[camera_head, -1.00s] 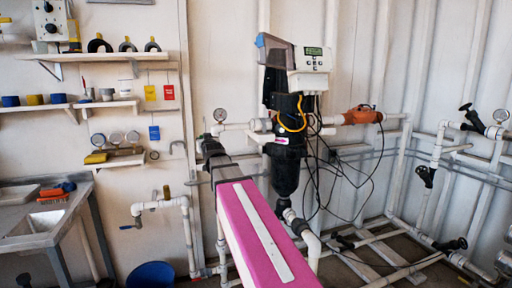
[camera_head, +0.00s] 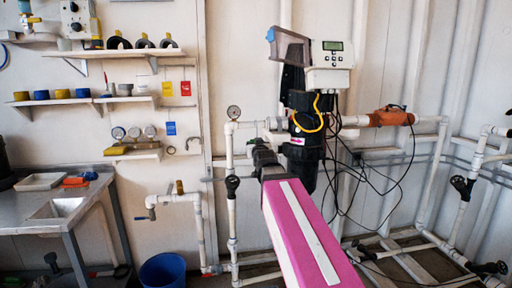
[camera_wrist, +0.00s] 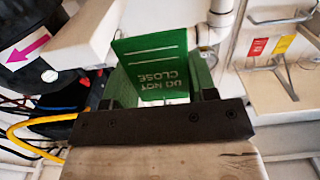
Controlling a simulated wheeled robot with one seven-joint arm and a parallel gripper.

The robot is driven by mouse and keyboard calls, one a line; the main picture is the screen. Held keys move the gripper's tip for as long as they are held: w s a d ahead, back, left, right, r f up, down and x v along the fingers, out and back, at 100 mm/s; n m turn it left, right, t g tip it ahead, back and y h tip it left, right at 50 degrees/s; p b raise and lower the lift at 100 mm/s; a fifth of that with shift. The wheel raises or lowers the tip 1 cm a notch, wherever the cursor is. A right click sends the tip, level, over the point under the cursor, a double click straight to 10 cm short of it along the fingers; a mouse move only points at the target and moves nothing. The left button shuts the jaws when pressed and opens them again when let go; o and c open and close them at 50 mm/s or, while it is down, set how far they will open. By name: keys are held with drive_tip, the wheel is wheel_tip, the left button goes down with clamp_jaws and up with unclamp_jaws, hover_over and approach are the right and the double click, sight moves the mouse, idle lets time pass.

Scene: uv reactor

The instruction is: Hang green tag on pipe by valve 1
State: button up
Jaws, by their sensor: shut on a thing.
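My gripper (camera_wrist: 165,95) is shut on the green tag (camera_wrist: 157,66), which reads "DO NOT CLOSE" upside down in the wrist view. In the head view my gripper (camera_head: 262,152) is in front of the white piping, just left of the black reactor body (camera_head: 305,130); the tag cannot be made out there. A black valve (camera_head: 232,183) sits on a vertical white pipe (camera_head: 231,215) left of my gripper. Another black valve (camera_head: 462,186) is on piping at the far right. No valve number is readable.
A yellow cable (camera_wrist: 30,135) and the black body lie close at the left in the wrist view. Red (camera_head: 186,88) and yellow (camera_head: 167,89) tags and a blue tag (camera_head: 171,128) hang by the wall shelves. A blue bucket (camera_head: 163,271) stands on the floor.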

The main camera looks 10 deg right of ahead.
drive_tip(key=w+f, duration=0.3)
drive_tip(key=w, duration=1.2)
drive_tip(key=shift+w, duration=0.25)
idle(1.2)
drive_tip(key=o, duration=1)
